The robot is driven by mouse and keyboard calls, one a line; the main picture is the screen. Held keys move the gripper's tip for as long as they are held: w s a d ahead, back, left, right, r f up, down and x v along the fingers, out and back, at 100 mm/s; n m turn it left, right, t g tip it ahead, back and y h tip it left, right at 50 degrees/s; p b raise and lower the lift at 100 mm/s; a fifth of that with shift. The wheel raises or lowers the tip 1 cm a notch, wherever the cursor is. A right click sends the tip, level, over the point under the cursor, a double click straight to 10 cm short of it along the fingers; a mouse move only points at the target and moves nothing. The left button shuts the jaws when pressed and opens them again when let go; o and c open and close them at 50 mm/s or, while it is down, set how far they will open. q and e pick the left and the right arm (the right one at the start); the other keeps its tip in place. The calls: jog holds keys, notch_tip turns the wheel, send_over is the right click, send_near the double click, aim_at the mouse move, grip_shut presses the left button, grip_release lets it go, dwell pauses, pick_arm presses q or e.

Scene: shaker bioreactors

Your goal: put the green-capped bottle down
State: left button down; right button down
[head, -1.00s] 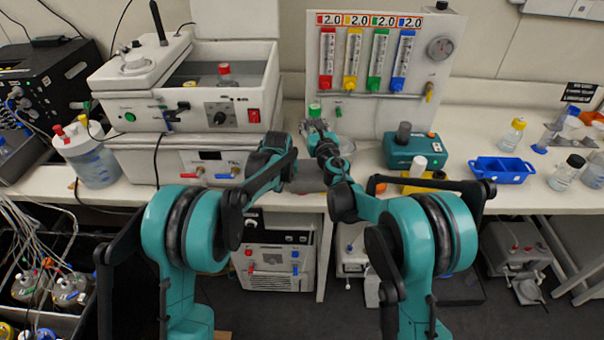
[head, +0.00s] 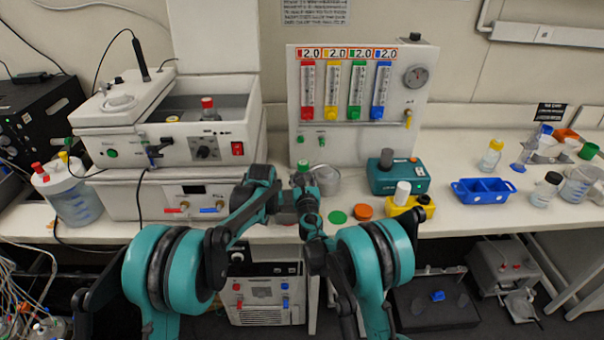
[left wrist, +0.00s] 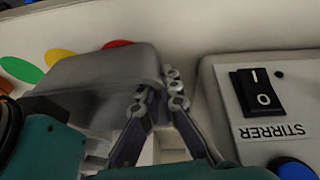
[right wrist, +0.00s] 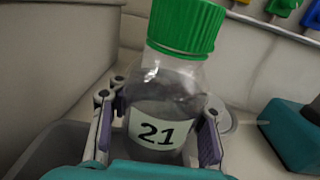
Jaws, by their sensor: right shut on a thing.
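The green-capped bottle (right wrist: 168,95) is clear, with a white label reading 21. My right gripper (right wrist: 160,125) is shut around its body, one finger on each side. The bottle's base is hidden, so I cannot tell whether it touches anything below. In the head view its green cap (head: 303,165) shows above my right gripper (head: 305,192), over the bench's front part. My left gripper (left wrist: 160,95) has its fingertips nearly together and nothing visible between them. It is in front of a grey box-like thing (left wrist: 95,75).
A white box marked STIRRER (left wrist: 225,100) is beside my left gripper. A clear round vessel (head: 327,180) stands right of the bottle. Green (head: 337,217) and orange (head: 362,211) discs lie on the bench. A teal device (head: 400,180) and blue tray (head: 483,191) are further right.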

jog(key=shift+f, duration=0.55)
jog(key=c, duration=0.8)
grip_release()
jog(key=shift+r, duration=0.15)
